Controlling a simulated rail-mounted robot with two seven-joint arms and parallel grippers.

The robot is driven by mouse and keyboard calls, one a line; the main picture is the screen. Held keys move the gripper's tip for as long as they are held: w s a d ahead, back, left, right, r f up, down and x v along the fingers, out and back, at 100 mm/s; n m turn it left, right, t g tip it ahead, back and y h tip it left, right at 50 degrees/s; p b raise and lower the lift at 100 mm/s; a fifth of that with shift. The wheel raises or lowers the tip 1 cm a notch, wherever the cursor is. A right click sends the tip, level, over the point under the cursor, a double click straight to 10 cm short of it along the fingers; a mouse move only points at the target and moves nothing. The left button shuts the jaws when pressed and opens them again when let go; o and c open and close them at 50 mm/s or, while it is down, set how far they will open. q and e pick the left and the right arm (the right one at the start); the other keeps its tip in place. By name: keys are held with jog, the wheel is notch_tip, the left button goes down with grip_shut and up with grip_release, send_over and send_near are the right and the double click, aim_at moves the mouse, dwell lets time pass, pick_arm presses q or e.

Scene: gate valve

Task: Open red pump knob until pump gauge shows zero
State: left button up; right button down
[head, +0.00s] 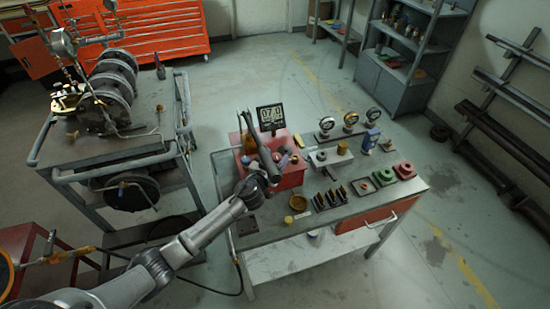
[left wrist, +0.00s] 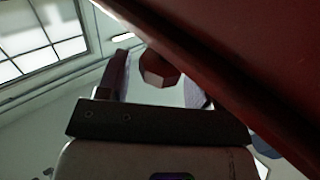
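The red pump (head: 291,180) is a red box on the left part of the workbench. A black digital gauge (head: 270,117) stands behind it; its pale digits look like 07.0, but they are small. My left gripper (head: 273,158) is at the pump, over its top left part. In the left wrist view, a dark red faceted knob (left wrist: 158,68) shows between the two spread fingers of the left gripper (left wrist: 157,82). I cannot tell whether a finger touches it. In the head view I cannot make out the knob clearly near the gripper. My right gripper is not in view.
A grey cart (head: 110,152) with machinery stands to the left. In the left wrist view a large red surface (left wrist: 240,60) runs close along the right.

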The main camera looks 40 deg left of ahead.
pick_arm(q)
jog(key=c, duration=0.8)
jog(key=shift+d+f+n+y+b, duration=0.2)
jog(key=shift+n+y+b, duration=0.3)
jog(key=shift+y+b, duration=0.4)
jog(key=n+g+y+b, duration=0.2)
jog(key=y+b, duration=0.1)
jog(key=b, duration=0.2)
jog(key=n+g+y+b, duration=0.3)
jog(key=b, duration=0.2)
jog(key=n+g+y+b, duration=0.2)
jog(key=n+y+b, duration=0.1)
jog(key=b, duration=0.3)
jog(key=shift+w+d+f+g, duration=0.2)
jog(key=shift+w+f+g, duration=0.05)
jog(key=shift+f+g, duration=0.15)
jog(key=n+g+y+b, duration=0.1)
jog(key=g+b, duration=0.1)
jog(key=n+g+y+b, duration=0.1)
jog(key=n+g+b, duration=0.2)
jog(key=g+b, duration=0.1)
jog(key=shift+w+r+y+b, duration=0.15)
jog(key=shift+r+y+b, duration=0.25)
jog(key=shift+w+r+n+g+b, duration=0.15)
jog(key=shift+n+g+b, duration=0.45)
jog(key=shift+n+g, duration=0.65)
jog(key=shift+s+r+n+g+b, duration=0.1)
jog(key=shift+n+g+b, duration=0.55)
jog(key=shift+g, duration=1.1)
jog(key=o, duration=0.9)
